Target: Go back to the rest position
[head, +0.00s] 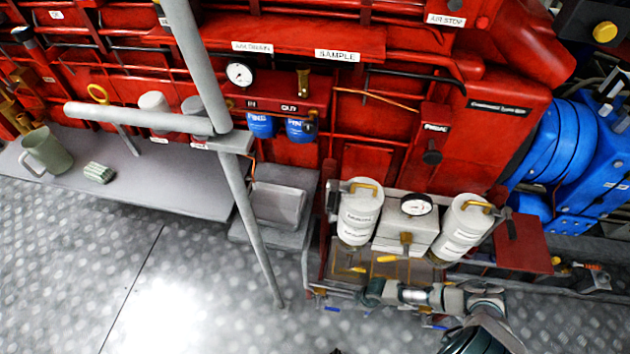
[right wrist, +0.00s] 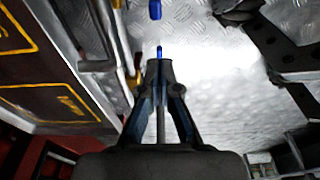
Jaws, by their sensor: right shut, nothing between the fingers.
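My right gripper (right wrist: 160,66) shows in the right wrist view with its two fingers closed together at the tips and nothing held. In the head view my right arm (head: 440,297) comes in from the bottom right and reaches left, low along the front of the stand with two white filter canisters. The fingertips are hard to make out there. In the right wrist view a blue lever handle (right wrist: 155,10) lies beyond the fingertips. My left gripper is not in either view.
White canisters (head: 360,215) (head: 465,228) flank a gauge (head: 416,204) on the stand, close behind my right arm. A grey pole (head: 249,205) stands left of it. A mug (head: 46,152) and a striped block (head: 98,172) are on the grey shelf (head: 190,188). The floor at lower left is clear.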

